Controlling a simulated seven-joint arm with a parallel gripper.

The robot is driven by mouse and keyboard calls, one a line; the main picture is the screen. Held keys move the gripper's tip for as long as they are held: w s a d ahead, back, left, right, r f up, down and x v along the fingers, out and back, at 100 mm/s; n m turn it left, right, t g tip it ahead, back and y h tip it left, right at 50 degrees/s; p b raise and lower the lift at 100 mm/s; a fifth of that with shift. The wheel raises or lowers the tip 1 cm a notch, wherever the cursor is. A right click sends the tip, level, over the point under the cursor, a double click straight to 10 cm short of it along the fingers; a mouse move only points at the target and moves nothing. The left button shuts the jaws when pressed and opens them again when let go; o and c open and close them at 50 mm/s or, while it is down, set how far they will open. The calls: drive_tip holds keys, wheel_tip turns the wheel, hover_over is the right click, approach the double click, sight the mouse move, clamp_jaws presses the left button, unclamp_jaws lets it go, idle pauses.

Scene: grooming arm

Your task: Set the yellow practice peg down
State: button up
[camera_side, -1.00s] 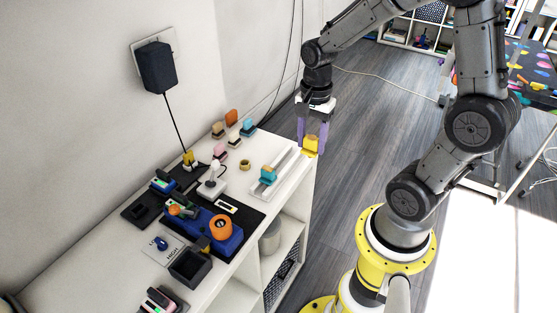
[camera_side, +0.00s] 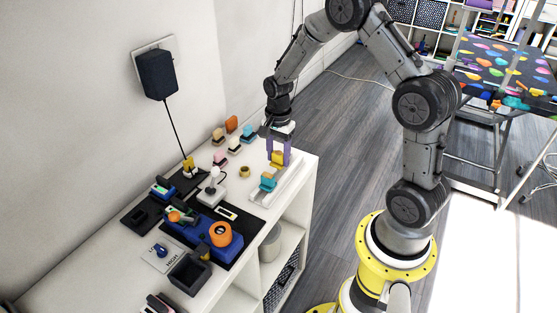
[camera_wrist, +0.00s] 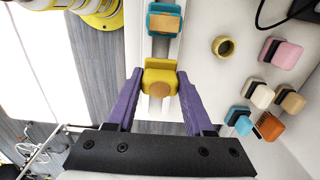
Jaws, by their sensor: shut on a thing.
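The yellow practice peg (camera_side: 277,158) is a small block between the purple fingers of my gripper (camera_side: 279,152), above the far end of a white rail (camera_side: 288,180) on the shelf top. The wrist view shows the peg (camera_wrist: 160,80) with the gripper (camera_wrist: 159,88) shut on its sides. A teal block (camera_side: 268,182) sits on the rail nearer the front; it shows beyond the peg in the wrist view (camera_wrist: 164,20). I cannot tell whether the peg touches the rail.
A brass ring (camera_side: 244,171) and several coloured blocks (camera_side: 234,144) stand left of the rail. A white joystick (camera_side: 212,188) and a blue device with an orange roll (camera_side: 221,234) stand nearer the front. The shelf top's right edge lies close beside the rail.

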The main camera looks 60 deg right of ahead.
sight(279, 163)
drive_tip(key=shift+f, duration=0.9)
drive_tip(key=shift+f, duration=0.4)
drive_tip(key=shift+f, duration=0.2)
drive_tip(key=o, duration=1.2)
drive_tip(key=shift+r, duration=0.1)
